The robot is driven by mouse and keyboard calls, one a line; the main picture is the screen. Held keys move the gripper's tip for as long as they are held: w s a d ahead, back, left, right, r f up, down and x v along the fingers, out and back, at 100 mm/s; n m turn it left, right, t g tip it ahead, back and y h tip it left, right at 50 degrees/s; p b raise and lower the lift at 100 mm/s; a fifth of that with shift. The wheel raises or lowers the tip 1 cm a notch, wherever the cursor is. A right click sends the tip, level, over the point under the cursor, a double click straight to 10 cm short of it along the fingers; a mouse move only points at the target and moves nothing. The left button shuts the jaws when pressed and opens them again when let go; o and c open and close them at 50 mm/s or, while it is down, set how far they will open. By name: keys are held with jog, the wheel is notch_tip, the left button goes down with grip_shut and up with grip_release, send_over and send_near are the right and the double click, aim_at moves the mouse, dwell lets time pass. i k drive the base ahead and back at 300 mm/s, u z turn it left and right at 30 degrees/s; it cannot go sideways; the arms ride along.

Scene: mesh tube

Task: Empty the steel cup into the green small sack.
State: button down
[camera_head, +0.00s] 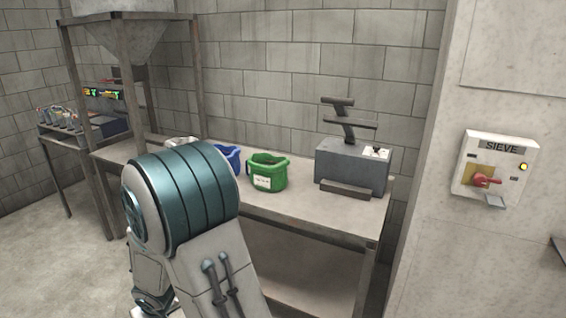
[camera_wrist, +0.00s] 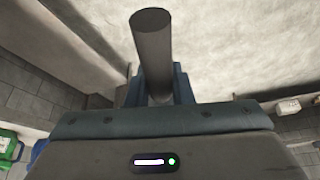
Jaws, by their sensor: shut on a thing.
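The green small sack (camera_head: 267,178) stands upright and open on the bench, with a white label on its front. Part of a green thing, likely this sack, shows at the left edge of the wrist view (camera_wrist: 7,138). My gripper (camera_wrist: 160,92) is shut on a grey, rod-like cylinder (camera_wrist: 152,50), whose round end faces the camera. It may be the handle of the steel cup, but no cup bowl shows, so I cannot tell its contents or tilt. In the head view my arm hides the gripper and what it holds.
A blue sack (camera_head: 232,158) stands left of the green one, and a whitish sack (camera_head: 182,141) is farther left, partly behind my arm. A grey machine (camera_head: 352,168) is on the right of the bench (camera_head: 310,212). A SIEVE switch box (camera_head: 497,165) hangs on the right wall.

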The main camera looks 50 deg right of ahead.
aim_at(268, 172)
jog(key=z, duration=0.35)
jog(key=i, duration=0.45)
jog(key=z, duration=1.35)
jog(key=i, duration=0.7)
jog(key=z, duration=0.55)
